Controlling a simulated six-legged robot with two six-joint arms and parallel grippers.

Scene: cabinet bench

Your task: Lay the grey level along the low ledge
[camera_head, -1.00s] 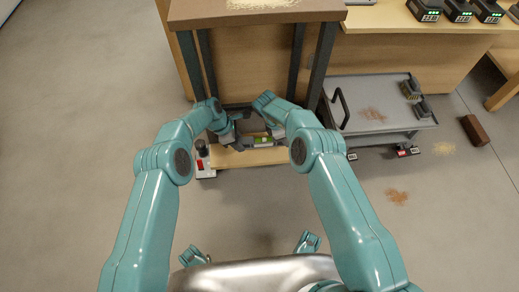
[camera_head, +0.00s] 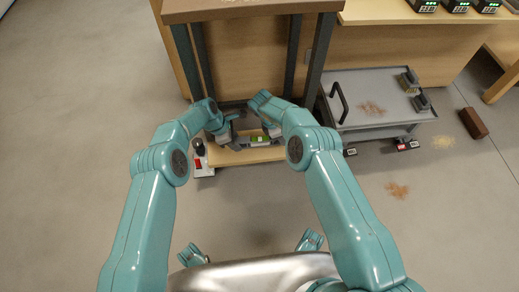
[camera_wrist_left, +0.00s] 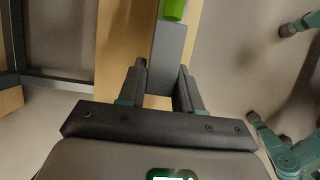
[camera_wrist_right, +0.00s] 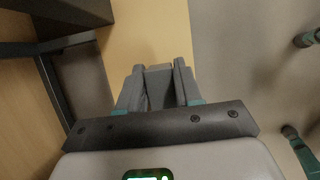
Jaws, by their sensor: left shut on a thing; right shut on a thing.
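The grey level (camera_head: 260,141), a bar with a green vial, spans between my two grippers over the low ledge (camera_head: 240,157), a pale wooden board under the bench. My left gripper (camera_head: 235,143) is shut on the level's left end; the left wrist view shows the grey bar (camera_wrist_left: 169,48) between its fingers and the green vial (camera_wrist_left: 173,8) beyond. My right gripper (camera_head: 275,132) is shut on the other end, which shows between the fingers in the right wrist view (camera_wrist_right: 159,84). The level runs roughly along the ledge. Whether it touches the board cannot be told.
A bench top (camera_head: 250,10) overhangs the ledge, with dark legs (camera_head: 318,55) on both sides. A red and white object (camera_head: 200,162) stands at the ledge's left end. A grey cart (camera_head: 375,100) stands to the right, a brown block (camera_head: 473,122) on the floor beyond it.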

